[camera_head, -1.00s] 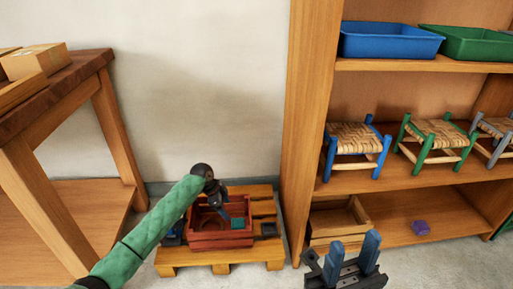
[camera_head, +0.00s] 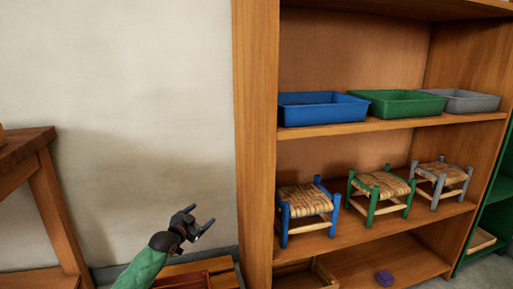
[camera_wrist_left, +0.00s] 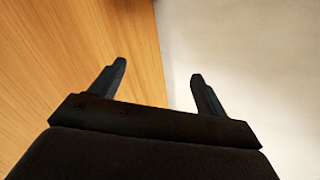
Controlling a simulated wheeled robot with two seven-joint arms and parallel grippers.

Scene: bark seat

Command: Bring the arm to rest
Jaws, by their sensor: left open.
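My left arm (camera_head: 143,270), in a green sleeve, comes in from the bottom left in the head view. Its left gripper (camera_head: 203,217) is raised in front of the wall, above the red crate and left of the shelf's side panel. The left wrist view shows the two dark fingers (camera_wrist_left: 158,85) spread apart with nothing between them. Behind them are an orange-brown wood surface and a pale surface. My right gripper is not in view.
A wooden shelf (camera_head: 257,140) holds blue (camera_head: 322,114), green (camera_head: 402,108) and grey (camera_head: 470,105) trays above small woven stools (camera_head: 307,200). A purple block (camera_head: 384,278) lies on the bottom shelf. A red crate (camera_head: 200,281) is low beside it. A wooden table (camera_head: 45,195) stands left.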

